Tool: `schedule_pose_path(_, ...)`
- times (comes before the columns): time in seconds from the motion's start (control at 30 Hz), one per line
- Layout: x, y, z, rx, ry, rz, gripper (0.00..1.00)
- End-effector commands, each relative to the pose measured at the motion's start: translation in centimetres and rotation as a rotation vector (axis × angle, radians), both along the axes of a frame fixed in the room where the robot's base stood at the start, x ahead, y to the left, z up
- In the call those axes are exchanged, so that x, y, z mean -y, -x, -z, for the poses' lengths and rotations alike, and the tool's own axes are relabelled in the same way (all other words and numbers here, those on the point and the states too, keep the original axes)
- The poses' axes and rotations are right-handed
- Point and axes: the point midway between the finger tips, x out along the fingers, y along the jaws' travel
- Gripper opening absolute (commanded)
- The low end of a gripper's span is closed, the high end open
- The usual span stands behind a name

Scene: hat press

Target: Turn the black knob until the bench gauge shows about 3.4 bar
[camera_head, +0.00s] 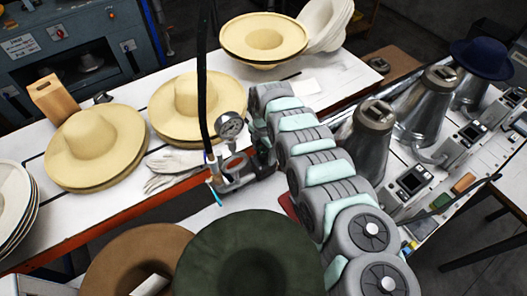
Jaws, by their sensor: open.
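The bench gauge (230,126) is a small round dial with a pale face, standing at the edge of the white bench in the middle of the camera_head view. Its needle and figures are too small to read. Below it is a metal fitting (235,168) with a reddish ring. My gripper (262,154) points down just right of the gauge, at the end of my grey and mint arm. It is open, small and dark in the picture. I cannot make out the black knob clearly; it may be among the dark parts by the gripper.
A black hose (202,70) rises left of the gauge. Pale gloves (170,172) and straw hats (188,105) lie on the bench to the left. Green (248,255) and brown (125,260) hats are in front. Metal hat-press cones (427,105) stand at right.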

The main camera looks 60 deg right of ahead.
Motion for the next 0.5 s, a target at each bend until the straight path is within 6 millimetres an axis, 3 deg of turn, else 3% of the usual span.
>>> schedule_pose_path(0.23, 0.03, -0.03, 0.0, 0.0, 0.001, -0.001, 0.69)
schedule_pose_path(0.5, 0.02, -0.05, -0.02, 0.0, 0.001, -0.001, 0.48)
